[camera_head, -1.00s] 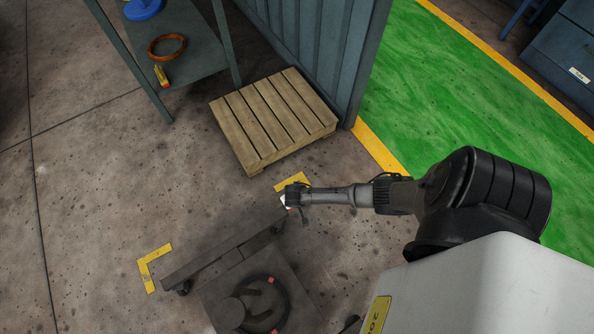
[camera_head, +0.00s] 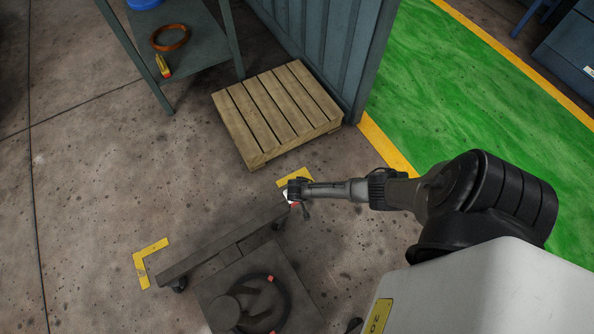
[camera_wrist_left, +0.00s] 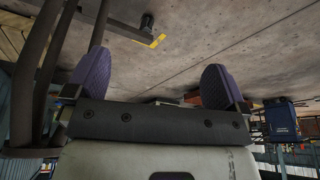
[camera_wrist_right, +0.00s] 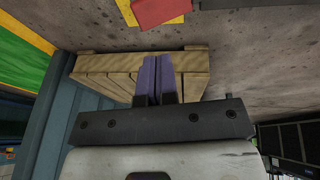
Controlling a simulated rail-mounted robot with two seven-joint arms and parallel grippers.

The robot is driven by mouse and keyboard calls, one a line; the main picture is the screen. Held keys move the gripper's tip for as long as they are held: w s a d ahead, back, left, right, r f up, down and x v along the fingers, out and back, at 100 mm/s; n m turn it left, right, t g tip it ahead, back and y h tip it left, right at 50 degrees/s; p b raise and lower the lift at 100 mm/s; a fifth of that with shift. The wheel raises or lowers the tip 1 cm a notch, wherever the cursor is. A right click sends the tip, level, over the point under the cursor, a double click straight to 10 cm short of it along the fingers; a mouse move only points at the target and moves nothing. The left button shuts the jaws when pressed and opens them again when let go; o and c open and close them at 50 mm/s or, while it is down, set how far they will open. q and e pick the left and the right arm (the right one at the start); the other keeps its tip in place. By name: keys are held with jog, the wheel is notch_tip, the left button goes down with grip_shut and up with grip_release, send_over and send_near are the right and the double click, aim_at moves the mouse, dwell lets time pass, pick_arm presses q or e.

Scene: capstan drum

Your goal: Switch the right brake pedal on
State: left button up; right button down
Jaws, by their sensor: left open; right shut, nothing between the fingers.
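A dark machine base (camera_head: 262,300) with a round drum (camera_head: 240,303) stands at the bottom of the head view, with a long dark beam (camera_head: 215,247) along its far side. A small white and red piece (camera_head: 291,201) shows at the beam's right end, beside my right gripper (camera_head: 300,190); it may be the right brake pedal. In the right wrist view, my right gripper (camera_wrist_right: 157,75) is shut and empty, and a red flat piece (camera_wrist_right: 158,12) lies beyond its fingertips, apart in the picture. My left gripper (camera_wrist_left: 154,82) is open and empty; it is outside the head view.
A wooden pallet (camera_head: 277,115) lies on the floor beyond the right gripper, against a blue-grey panel (camera_head: 335,50). A shelf (camera_head: 195,50) with a copper-coloured ring (camera_head: 170,38) stands at the upper left. Yellow corner marks (camera_head: 148,257) lie on the floor. The floor at left is clear.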

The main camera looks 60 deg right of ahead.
jog(key=b+x, duration=0.1)
jog(key=x, duration=0.2)
jog(key=b+x, duration=0.1)
jog(key=shift+s+f+b, duration=0.2)
jog(key=shift+s+b, duration=0.05)
jog(key=shift+b, duration=0.1)
jog(key=shift+s+d+f+b, duration=0.3)
jog(key=shift+d+f+b, duration=0.1)
jog(key=shift+f+b, duration=0.3)
jog(key=shift+f, duration=0.25)
jog(key=shift+s+d, duration=0.1)
jog(key=shift+d, duration=0.05)
